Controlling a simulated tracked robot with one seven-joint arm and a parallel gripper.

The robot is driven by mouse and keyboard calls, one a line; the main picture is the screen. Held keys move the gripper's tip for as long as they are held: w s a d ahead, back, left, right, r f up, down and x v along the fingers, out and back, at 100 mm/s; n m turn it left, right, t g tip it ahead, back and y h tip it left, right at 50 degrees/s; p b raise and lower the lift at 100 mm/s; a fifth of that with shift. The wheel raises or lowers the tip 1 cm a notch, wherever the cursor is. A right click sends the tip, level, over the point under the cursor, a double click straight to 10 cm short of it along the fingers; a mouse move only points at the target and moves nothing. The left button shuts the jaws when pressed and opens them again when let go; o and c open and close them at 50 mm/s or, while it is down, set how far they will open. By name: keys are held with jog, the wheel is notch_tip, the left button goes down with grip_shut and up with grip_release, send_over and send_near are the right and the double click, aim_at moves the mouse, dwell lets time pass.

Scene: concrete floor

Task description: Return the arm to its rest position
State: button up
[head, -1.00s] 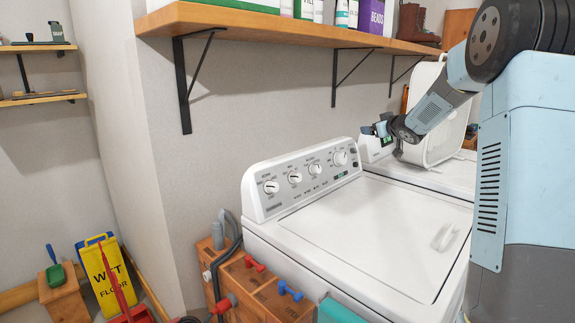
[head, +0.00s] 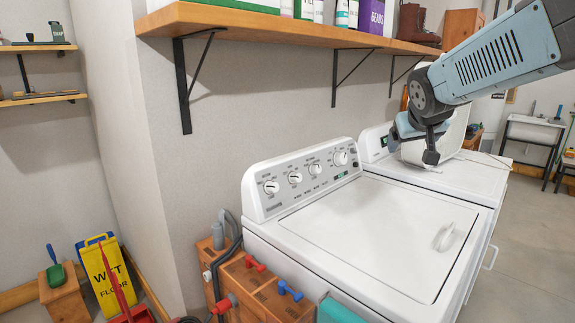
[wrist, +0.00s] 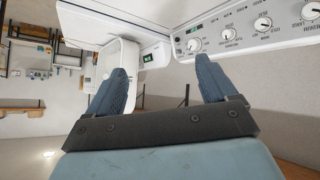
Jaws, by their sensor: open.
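My arm reaches in from the upper right in the head view, over the back of the two white machines. My gripper (head: 431,156) hangs above the far machine, in front of a white basket. In the wrist view my gripper (wrist: 163,85) has its two blue-grey fingers wide apart with nothing between them. The white basket (wrist: 117,60) shows beyond the left finger there, partly covered by it.
The near white washer (head: 370,230) has a closed lid and a dial panel. The far white machine (head: 468,175) stands behind it. A wooden shelf (head: 290,27) with bottles and boots runs above. A yellow wet-floor sign (head: 106,278) stands at lower left. Open floor lies at right.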

jog(key=s+a+f+g+y, duration=0.1)
jog(key=s+f, duration=0.3)
jog(key=s, duration=0.7)
jog(key=s+a+f+g+y, duration=0.1)
jog(key=s+a+f+g, duration=0.2)
jog(key=s, duration=0.7)
jog(key=shift+s+a+f+y, duration=0.3)
jog(key=shift+s+a+f, duration=0.1)
jog(key=shift+a, duration=0.2)
jog(key=shift+c, duration=0.2)
